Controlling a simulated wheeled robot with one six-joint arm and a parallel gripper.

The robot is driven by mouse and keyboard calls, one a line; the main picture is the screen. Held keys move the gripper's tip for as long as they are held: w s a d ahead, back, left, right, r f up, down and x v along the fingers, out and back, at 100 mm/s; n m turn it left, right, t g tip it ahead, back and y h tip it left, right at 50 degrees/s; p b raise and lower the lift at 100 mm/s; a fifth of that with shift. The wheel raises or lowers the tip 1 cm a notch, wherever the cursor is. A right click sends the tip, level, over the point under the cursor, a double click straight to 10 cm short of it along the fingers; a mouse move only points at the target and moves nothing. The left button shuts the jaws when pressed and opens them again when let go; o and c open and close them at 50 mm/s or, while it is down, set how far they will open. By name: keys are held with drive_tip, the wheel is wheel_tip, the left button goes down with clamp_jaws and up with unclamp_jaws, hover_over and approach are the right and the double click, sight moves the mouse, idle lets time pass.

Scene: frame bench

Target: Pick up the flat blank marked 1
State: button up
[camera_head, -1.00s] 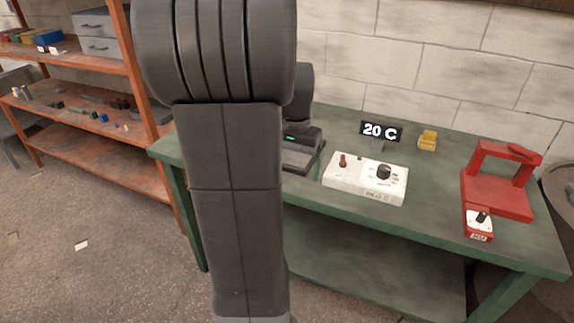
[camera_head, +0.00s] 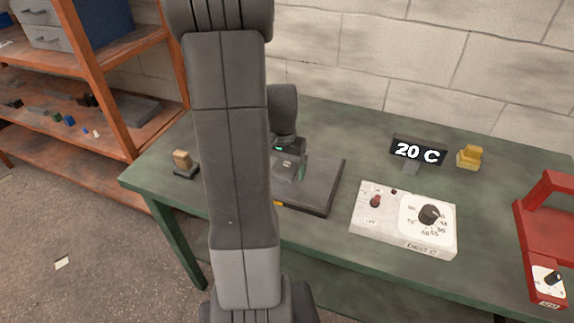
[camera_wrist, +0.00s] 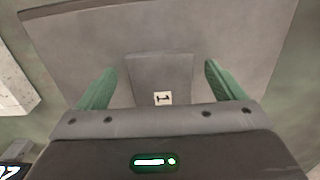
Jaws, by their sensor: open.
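The flat blank marked 1 (camera_wrist: 158,75) is a grey, slightly tapered piece with a white label bearing a black 1. In the wrist view it lies on a dark grey plate (camera_wrist: 70,50), which also shows on the green bench in the head view (camera_head: 322,185). My gripper (camera_wrist: 160,66) is open, with one green finger on each side of the blank. A gap shows between each finger and the blank. The blank's near end is hidden by my gripper body. In the head view my arm covers the plate's left part, and finger height is hard to tell.
Right of the plate stand a white control box (camera_head: 385,222) with a dial, a "20 C" display (camera_head: 418,151), a yellow block (camera_head: 469,156) and a red frame (camera_head: 550,225). Orange shelves (camera_head: 100,60) are beyond the bench's left end.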

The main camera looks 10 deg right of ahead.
drive_tip(key=c, duration=1.6)
